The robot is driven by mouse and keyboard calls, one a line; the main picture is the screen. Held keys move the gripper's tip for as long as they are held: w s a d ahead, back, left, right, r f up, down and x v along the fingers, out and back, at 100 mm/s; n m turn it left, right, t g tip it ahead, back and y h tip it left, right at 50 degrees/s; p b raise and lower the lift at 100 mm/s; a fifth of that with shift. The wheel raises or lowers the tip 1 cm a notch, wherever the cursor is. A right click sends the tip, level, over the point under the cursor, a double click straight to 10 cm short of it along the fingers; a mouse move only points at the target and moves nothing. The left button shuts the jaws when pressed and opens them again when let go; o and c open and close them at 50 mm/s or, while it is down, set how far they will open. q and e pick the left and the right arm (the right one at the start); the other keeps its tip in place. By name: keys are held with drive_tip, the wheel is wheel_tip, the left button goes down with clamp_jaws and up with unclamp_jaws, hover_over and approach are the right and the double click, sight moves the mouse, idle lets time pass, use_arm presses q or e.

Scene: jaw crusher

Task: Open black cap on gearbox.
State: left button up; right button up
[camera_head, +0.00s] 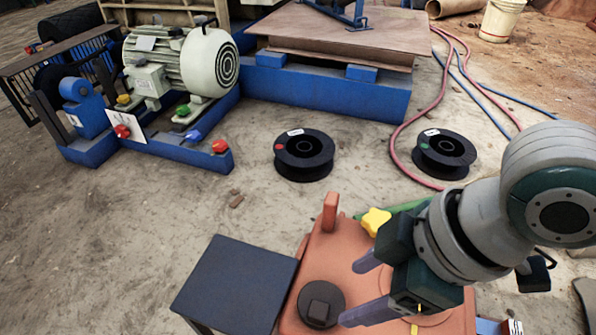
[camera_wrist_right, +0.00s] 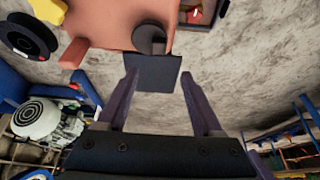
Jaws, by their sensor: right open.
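The black cap (camera_head: 320,304) is a round dark disc with a square raised middle, seated on top of the orange-red gearbox (camera_head: 345,248). The cap also shows in the right wrist view (camera_wrist_right: 149,38), at the edge of the gearbox (camera_wrist_right: 105,22). My right gripper (camera_head: 357,290) is open and empty, its two fingers pointing left beside the cap. In the right wrist view the open fingers (camera_wrist_right: 158,76) have a gap between them, with the cap beyond the tips. I cannot tell whether a fingertip touches the cap. My left gripper is not in view.
A dark square stand (camera_head: 235,285) is left of the gearbox. A yellow knob (camera_head: 376,221) and an upright orange lug (camera_head: 330,212) rise from the gearbox. Two black spools (camera_head: 304,155) (camera_head: 444,154) lie beyond. A motor (camera_head: 180,62) on a blue frame stands back left. Open ground lies left.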

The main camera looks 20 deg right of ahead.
sight(320, 310)
drive_tip(key=b+x, duration=0.2)
drive_tip(key=x, duration=0.1)
drive_tip(key=b+x, duration=0.3)
drive_tip(key=x, duration=0.1)
drive_tip(key=b+x, duration=0.2)
drive_tip(key=x, duration=0.2)
drive_tip(key=shift+d+f+b, duration=0.25)
drive_tip(key=shift+f+b, duration=0.1)
drive_tip(key=shift+b, duration=0.05)
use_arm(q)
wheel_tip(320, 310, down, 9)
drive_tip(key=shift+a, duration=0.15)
use_arm(e)
drive_tip(key=shift+c, duration=0.4)
drive_tip(key=c, duration=0.6)
clamp_jaws()
